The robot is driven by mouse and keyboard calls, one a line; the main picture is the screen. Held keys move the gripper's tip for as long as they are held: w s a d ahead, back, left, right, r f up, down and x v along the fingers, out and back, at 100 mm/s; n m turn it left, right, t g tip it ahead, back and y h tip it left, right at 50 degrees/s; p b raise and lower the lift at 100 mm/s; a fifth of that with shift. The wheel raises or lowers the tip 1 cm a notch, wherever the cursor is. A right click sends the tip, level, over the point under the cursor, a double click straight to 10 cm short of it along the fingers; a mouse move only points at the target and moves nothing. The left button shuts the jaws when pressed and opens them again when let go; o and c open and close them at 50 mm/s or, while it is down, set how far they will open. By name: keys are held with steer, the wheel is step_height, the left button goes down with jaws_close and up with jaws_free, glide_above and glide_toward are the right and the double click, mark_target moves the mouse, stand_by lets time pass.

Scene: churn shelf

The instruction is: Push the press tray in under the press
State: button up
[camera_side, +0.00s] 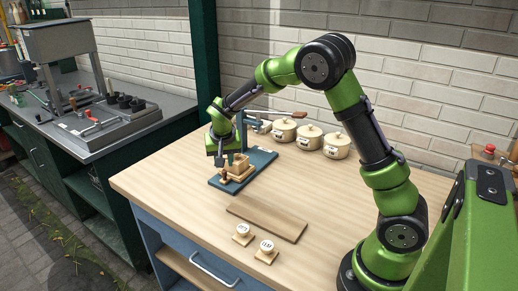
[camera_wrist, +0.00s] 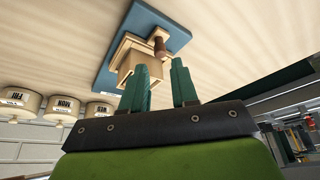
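The press has a blue base plate (camera_side: 216,183), a blue upright (camera_side: 241,128) and a lever with a wooden grip (camera_side: 299,114). The pale wooden press tray (camera_side: 236,180) sits on the base plate, with a box-like wooden mould (camera_side: 242,166) on it. A brown wooden handle (camera_side: 225,176) stands at its near end; it also shows in the wrist view (camera_wrist: 159,46). My gripper (camera_side: 231,162) is low at the tray. In the wrist view its two green fingers (camera_wrist: 160,67) are apart with nothing between them, close to the mould. I cannot tell whether they touch it.
The tabletop left of the board is clear.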

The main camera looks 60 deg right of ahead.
mark_target(224, 171)
steer(key=x, duration=0.5)
steer(key=shift+w+d+f, duration=0.1)
steer(key=shift+f, duration=0.2)
jaws_close()
